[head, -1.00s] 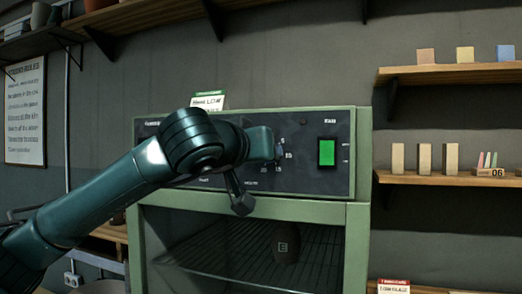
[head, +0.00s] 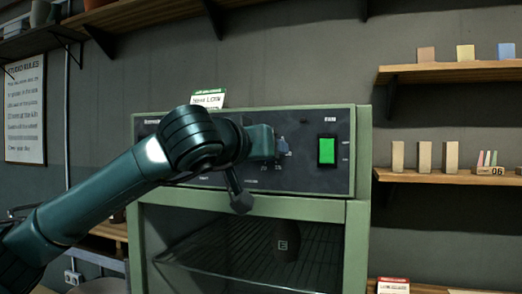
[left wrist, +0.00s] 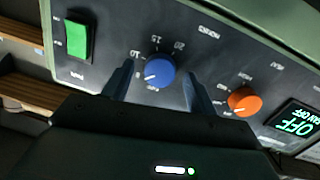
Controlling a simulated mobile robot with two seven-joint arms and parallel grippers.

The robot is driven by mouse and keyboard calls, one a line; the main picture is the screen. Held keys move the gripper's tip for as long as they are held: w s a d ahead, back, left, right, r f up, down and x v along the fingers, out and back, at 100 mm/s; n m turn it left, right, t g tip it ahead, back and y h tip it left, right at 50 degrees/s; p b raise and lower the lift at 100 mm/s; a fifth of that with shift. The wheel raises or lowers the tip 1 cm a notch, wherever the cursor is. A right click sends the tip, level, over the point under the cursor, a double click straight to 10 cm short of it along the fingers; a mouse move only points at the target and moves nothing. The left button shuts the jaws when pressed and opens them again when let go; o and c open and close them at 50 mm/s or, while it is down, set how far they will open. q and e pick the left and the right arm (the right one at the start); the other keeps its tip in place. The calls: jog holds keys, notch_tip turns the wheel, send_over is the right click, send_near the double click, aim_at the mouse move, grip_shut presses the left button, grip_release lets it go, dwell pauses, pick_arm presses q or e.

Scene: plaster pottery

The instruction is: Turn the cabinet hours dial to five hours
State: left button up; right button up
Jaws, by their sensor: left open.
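The green cabinet (head: 350,215) has a dark control panel with the dials on its front. A blue dial (left wrist: 160,71) with numbers around it shows in the left wrist view, its white pointer line toward the picture's lower left. In the head view only a bit of this blue dial (head: 283,147) shows past my gripper. My left gripper (head: 268,142) is open at the panel. In the left wrist view its fingertips (left wrist: 158,70) stand on either side of the blue dial with gaps; I cannot tell how deep they reach. My right gripper is not in view.
An orange dial (left wrist: 244,101) and a display reading OFF (left wrist: 296,122) sit beside the blue dial. A lit green switch (head: 327,152) is at the panel's right. A dark pot (head: 286,241) stands on the rack inside. Shelves with small blocks (head: 424,156) are at right.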

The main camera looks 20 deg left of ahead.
pick_arm(q)
jog(key=s+a+r+b, duration=0.1)
jog(key=s+b, duration=0.1)
jog(key=s, duration=1.1)
jog(key=shift+a+r+b, duration=0.25)
jog(key=shift+a+b, duration=0.1)
jog(key=shift+b, duration=0.05)
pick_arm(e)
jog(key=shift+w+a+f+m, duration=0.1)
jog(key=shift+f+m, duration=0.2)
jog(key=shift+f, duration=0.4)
